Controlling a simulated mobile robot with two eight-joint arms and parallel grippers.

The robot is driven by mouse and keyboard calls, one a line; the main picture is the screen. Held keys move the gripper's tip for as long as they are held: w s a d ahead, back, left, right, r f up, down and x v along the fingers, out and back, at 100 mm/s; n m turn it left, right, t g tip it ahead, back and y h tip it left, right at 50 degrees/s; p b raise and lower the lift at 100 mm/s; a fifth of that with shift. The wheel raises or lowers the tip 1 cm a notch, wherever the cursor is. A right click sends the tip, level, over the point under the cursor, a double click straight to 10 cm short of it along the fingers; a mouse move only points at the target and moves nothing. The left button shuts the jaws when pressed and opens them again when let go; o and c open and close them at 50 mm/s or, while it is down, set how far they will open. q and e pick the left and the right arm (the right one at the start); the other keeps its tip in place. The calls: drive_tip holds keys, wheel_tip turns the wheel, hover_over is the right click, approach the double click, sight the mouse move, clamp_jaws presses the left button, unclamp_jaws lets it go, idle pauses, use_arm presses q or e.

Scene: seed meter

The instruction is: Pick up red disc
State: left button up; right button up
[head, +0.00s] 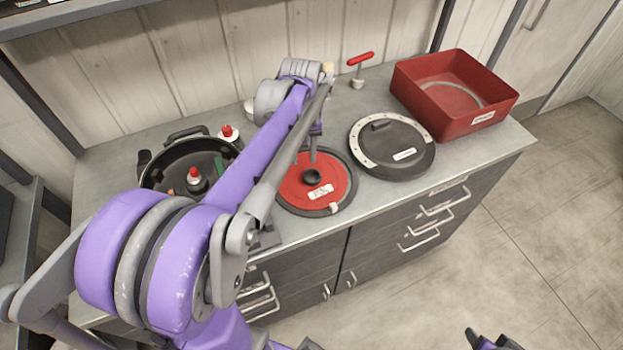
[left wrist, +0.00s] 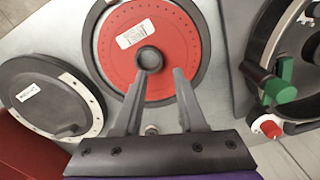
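The red disc (head: 318,184) lies flat in a dark round housing on the grey bench, with a black hub at its centre and a white label. In the left wrist view the red disc (left wrist: 152,45) fills the upper middle. My left gripper (head: 313,155) reaches down over its far part. In the left wrist view my left gripper (left wrist: 160,70) is open, its fingertips apart near the black hub (left wrist: 149,58). The hub is nearer the left finger, and contact cannot be told. My right gripper (head: 488,341) shows only as two separated dark tips at the bottom edge.
A black lid with a pale rim (head: 392,146) lies right of the disc. A red bin (head: 455,93) stands at the bench's right end. A black round pot (head: 186,160) with red-capped parts is left. A red-handled tool (head: 360,68) stands behind.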

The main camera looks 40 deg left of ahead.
sight(304, 176)
use_arm(q)
drive_tip(key=f, duration=0.3)
drive_tip(key=shift+w, duration=0.2)
drive_tip(key=f, duration=0.5)
drive_tip(key=shift+a, duration=0.2)
clamp_jaws()
